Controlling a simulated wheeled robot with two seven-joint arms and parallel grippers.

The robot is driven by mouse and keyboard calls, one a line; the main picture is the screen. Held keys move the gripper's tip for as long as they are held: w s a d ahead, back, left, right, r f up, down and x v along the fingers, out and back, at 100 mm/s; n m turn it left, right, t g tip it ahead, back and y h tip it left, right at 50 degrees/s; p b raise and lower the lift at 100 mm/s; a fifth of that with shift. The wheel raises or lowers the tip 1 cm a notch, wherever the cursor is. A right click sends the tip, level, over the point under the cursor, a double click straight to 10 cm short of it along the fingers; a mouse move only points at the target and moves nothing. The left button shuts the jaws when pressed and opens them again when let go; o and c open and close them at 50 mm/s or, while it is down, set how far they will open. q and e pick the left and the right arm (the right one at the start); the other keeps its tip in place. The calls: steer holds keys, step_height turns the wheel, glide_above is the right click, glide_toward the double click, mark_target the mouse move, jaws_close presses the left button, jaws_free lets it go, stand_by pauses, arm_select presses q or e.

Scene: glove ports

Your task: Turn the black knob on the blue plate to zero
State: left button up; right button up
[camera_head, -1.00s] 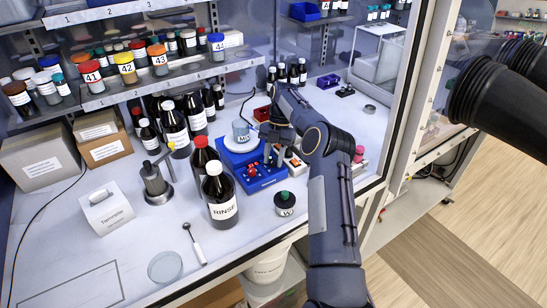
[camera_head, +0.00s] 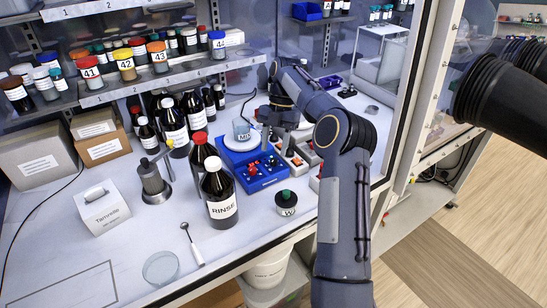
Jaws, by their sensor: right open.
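The blue plate (camera_head: 262,181) is a blue box-shaped device on the bench, left of my right arm. A white round top on it carries a beaker-like vessel (camera_head: 241,130) marked MIX. Its front face shows small red parts and white labels; I cannot clearly make out the black knob. My right gripper (camera_head: 269,138) points down over the back right of the device, with its fingers apart and nothing seen between them. I cannot tell whether it touches the device. My left gripper is not in view.
A dark RINSE bottle (camera_head: 219,195) stands left of the device. A small green-capped jar (camera_head: 286,203) stands in front. Grey boxes with red parts (camera_head: 298,161) stand to its right, close to my arm.

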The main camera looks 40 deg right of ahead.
steer(key=s+a+r+b, duration=0.4)
steer(key=s+a+r, duration=0.1)
steer(key=s+a, duration=0.1)
steer(key=shift+s+a+r, duration=0.15)
steer(key=shift+s+a, duration=0.15)
steer(key=shift+s, duration=0.55)
